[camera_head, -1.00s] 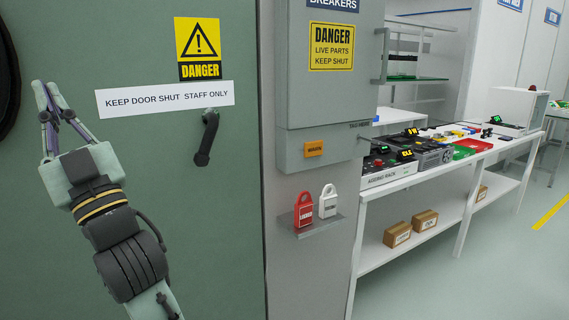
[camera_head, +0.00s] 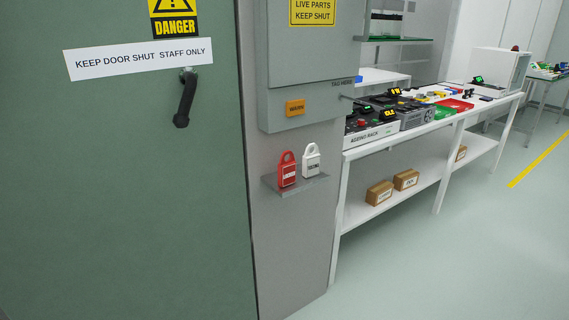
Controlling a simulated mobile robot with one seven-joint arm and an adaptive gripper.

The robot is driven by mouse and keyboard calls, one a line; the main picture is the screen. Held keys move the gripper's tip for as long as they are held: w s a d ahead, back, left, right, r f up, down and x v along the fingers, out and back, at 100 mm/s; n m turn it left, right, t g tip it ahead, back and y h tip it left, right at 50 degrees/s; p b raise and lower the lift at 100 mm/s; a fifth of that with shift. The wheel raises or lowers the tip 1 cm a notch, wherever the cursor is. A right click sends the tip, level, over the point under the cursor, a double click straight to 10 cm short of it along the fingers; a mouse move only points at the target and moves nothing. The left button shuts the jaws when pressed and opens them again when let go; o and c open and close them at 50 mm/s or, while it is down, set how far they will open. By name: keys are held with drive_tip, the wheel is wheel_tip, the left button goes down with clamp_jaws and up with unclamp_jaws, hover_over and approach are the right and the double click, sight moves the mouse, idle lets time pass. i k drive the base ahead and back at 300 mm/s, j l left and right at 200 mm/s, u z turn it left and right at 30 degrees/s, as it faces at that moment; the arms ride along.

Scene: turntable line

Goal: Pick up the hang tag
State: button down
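A red tag-shaped piece (camera_head: 288,171) with a loop top and a white label stands on a small grey wall shelf (camera_head: 307,188). A white piece (camera_head: 311,161) of similar shape, with dark lettering, stands just right of it on the same shelf. The lettering is too small to read surely, and I cannot tell which of the two is the hang tag. My gripper is not in view now.
A grey panel box (camera_head: 310,60) hangs above the shelf, with a peg (camera_head: 350,98) at its right side under "TAG HERE". A green door (camera_head: 120,190) with a black handle (camera_head: 185,98) is at left. A white workbench (camera_head: 400,139) stands at right.

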sight(286, 170)
drive_tip(key=i+l+u, duration=0.15)
drive_tip(key=l, duration=0.25)
drive_tip(key=i+l+u, duration=0.15)
drive_tip(key=l, duration=0.25)
drive_tip(key=i+l+u, duration=0.1)
drive_tip(key=l, duration=0.35)
